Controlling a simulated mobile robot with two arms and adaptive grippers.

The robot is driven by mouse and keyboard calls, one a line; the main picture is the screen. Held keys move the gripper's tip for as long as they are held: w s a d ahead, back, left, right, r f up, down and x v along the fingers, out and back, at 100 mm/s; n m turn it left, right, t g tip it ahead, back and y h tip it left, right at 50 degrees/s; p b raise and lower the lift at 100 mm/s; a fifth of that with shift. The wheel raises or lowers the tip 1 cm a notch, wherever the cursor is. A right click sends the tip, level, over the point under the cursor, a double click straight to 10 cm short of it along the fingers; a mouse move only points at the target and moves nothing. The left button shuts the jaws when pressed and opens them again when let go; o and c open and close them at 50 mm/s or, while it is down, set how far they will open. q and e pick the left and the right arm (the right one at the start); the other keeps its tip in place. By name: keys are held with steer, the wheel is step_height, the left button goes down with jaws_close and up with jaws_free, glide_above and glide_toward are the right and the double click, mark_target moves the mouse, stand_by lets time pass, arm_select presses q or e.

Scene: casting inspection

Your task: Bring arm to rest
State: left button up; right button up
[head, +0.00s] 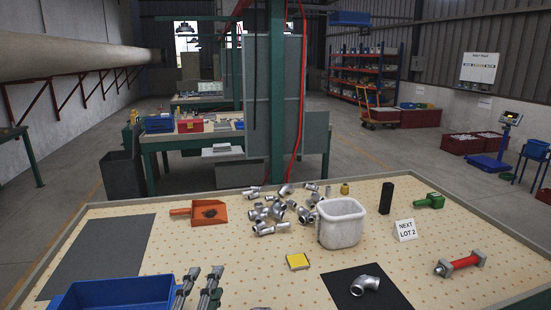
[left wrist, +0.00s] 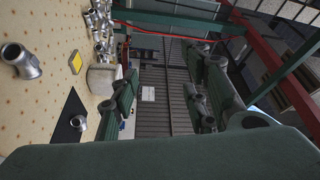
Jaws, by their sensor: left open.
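My left gripper (head: 199,285) is at the bottom edge of the head view, beside the blue bin (head: 115,293). Its two fingers stand apart with nothing between them; they also show in the left wrist view (left wrist: 160,98). A metal elbow fitting (head: 365,284) lies on the black mat (head: 391,294) at front right. Another fitting (left wrist: 20,61) lies on the bench in the left wrist view. Several silver fittings (head: 275,211) lie in a loose pile by the white container (head: 342,225). My right gripper is in neither view.
The perforated bench top (head: 225,255) has a raised rim. On it are an orange scoop (head: 208,212), a yellow block (head: 298,261), a "NEXT LOT 2" sign (head: 405,230), a red-handled tool (head: 464,263) and a grey mat (head: 100,254). A green post (head: 277,120) stands behind.

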arm_select(q)
steer(key=s+a+f+n+g+y, duration=0.2)
steer(key=s+a+f+n+g, duration=0.25)
steer(key=f, duration=0.35)
steer(key=s+a+f+n+g+y, duration=0.25)
steer(key=s+f+n, duration=0.25)
steer(key=f, duration=0.3)
steer(key=s+f+n+g+h, duration=0.1)
steer(key=s+f+n+g, duration=0.25)
steer(key=s, duration=0.55)
steer(key=s+f+n+g+h, duration=0.15)
steer(key=s+f+g, duration=0.35)
steer(key=s, duration=0.5)
step_height(320, 180, down, 29)
steer(key=b, duration=0.5)
steer(key=s+a+f+g+b, duration=0.1)
steer(key=s+f+b, duration=0.1)
steer(key=s+f, duration=0.7)
steer(key=s+a+f+g+b, duration=0.1)
steer(key=s+f+b, duration=0.1)
steer(key=s+f, duration=0.7)
step_height(320, 180, down, 5)
steer(key=shift+a+f+b, duration=0.1)
steer(key=shift+a+b, duration=0.3)
